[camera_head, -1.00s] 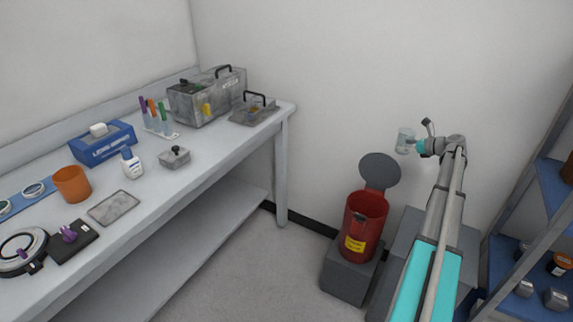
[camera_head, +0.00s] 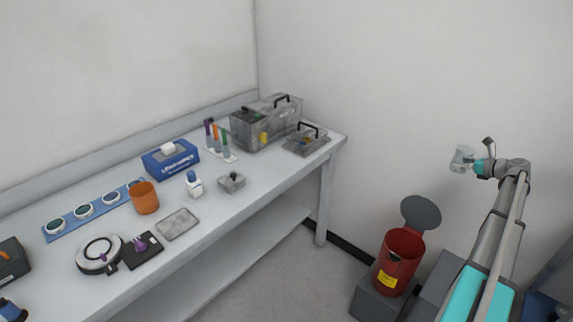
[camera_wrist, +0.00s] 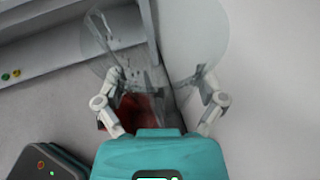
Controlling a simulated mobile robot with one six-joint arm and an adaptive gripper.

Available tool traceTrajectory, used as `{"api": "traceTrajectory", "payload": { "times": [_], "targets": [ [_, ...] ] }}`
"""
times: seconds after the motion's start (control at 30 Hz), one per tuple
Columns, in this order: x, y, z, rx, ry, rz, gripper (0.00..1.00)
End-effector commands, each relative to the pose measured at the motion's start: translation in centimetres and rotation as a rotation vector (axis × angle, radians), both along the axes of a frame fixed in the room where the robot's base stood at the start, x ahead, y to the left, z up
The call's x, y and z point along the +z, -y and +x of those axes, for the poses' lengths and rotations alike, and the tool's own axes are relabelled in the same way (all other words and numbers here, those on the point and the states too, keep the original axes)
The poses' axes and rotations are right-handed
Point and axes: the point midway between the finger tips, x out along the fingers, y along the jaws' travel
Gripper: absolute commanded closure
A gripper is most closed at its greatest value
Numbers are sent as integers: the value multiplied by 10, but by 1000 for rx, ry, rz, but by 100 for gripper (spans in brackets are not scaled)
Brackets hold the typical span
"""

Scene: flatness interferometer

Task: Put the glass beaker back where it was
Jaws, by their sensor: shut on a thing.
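The glass beaker (camera_head: 461,159) is clear and held up in the air in front of the wall at the right of the head view. My gripper (camera_head: 477,165) is shut on it. In the wrist view the transparent beaker (camera_wrist: 120,35) fills the upper middle, with the two fingers of my gripper (camera_wrist: 161,95) on either side of it. The beaker looks tilted in the head view. Nothing shows through the glass that I can tell is inside it.
A long grey bench (camera_head: 235,217) holds an orange cup (camera_head: 145,198), a white bottle (camera_head: 194,184), a blue box (camera_head: 170,158), a tube rack (camera_head: 224,154), a metal bath (camera_head: 267,122) and a grey plate (camera_head: 178,223). A red bin (camera_head: 399,262) with open lid stands below the beaker.

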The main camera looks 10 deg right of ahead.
Motion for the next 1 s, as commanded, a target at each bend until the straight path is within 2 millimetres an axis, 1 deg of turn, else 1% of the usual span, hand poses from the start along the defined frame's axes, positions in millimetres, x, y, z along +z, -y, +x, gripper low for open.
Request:
{"api": "traceTrajectory", "payload": {
  "times": [0.03, 1.0],
  "targets": [
    [18, 0, 0, 0, 0, 0, 67],
    [177, 0, 0, 0, 0, 0, 67]
  ]
}}
